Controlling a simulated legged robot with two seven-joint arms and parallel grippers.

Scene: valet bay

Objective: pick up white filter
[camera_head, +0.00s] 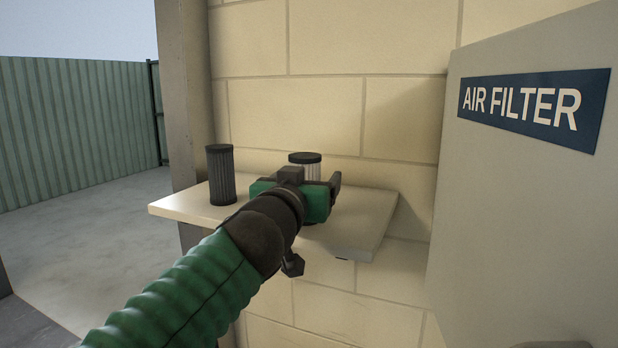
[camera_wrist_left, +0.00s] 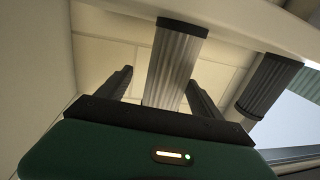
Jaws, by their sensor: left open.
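The white filter (camera_head: 308,168) is a pleated cylinder with a black cap, upright on the shelf and partly hidden behind my left gripper in the head view. It also shows in the left wrist view (camera_wrist_left: 174,65), where it appears between the two fingers. My left gripper (camera_wrist_left: 160,88) is open, with one finger on each side of the filter and a visible gap to each. In the head view my left gripper (camera_head: 300,185) is in front of the filter. My right gripper is not in view.
A dark filter (camera_head: 221,176) stands upright on the shelf (camera_head: 365,226), left of my gripper; it also shows at the right of the left wrist view (camera_wrist_left: 268,86). A grey panel (camera_head: 530,200) labelled AIR FILTER stands at the right. A block wall (camera_head: 340,40) is behind the shelf.

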